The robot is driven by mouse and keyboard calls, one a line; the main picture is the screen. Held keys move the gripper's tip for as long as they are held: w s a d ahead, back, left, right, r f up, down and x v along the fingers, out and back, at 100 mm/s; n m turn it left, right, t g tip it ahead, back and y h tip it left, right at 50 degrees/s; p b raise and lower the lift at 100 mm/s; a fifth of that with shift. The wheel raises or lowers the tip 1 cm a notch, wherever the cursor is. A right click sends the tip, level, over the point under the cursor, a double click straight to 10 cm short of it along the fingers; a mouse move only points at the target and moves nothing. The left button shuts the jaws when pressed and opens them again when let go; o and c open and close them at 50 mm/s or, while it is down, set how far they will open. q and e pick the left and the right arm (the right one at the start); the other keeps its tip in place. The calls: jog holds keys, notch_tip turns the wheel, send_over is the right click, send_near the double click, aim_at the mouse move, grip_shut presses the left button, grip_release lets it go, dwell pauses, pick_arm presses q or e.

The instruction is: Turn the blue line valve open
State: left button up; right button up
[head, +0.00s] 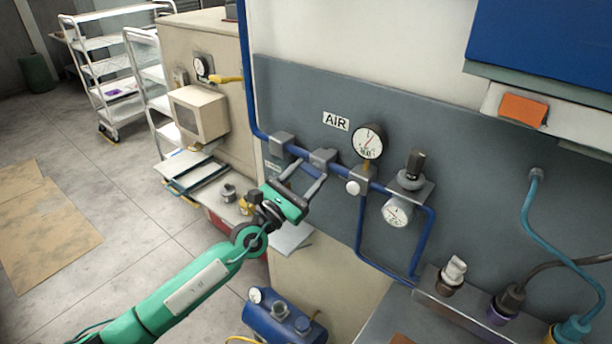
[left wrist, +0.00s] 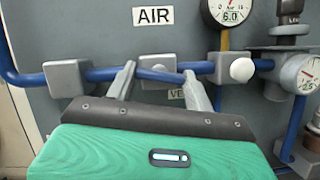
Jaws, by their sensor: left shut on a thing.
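The blue air line (head: 348,170) runs along a grey panel below an AIR label (head: 336,121); it also shows in the left wrist view (left wrist: 102,74). A grey valve block (left wrist: 158,62) sits on the line between two other grey blocks. A blue handle (left wrist: 160,75) lies across the front of this block, roughly along the pipe. My left gripper (head: 308,177) is at this block, its two fingers on either side of the handle and shut on it; it also shows in the left wrist view (left wrist: 160,72). The fingers partly hide the handle. My right gripper is not in view.
A round gauge (head: 367,142) and a white knob (head: 353,188) are right of the valve. A regulator with a second gauge (head: 397,211) is further right. A blue compressor tank (head: 283,323) stands below. A beige cabinet and shelf carts (head: 108,70) are at left.

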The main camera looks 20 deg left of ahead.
pick_arm(q)
jog(key=shift+n+t+y+p, duration=0.4)
jog(key=shift+n+y, duration=0.4)
jog(key=shift+n, duration=1.3)
jog(key=o, duration=1)
jog(key=shift+s+f, duration=0.1)
jog(key=shift+b+v, duration=3.45)
jog(key=shift+v, duration=3.35)
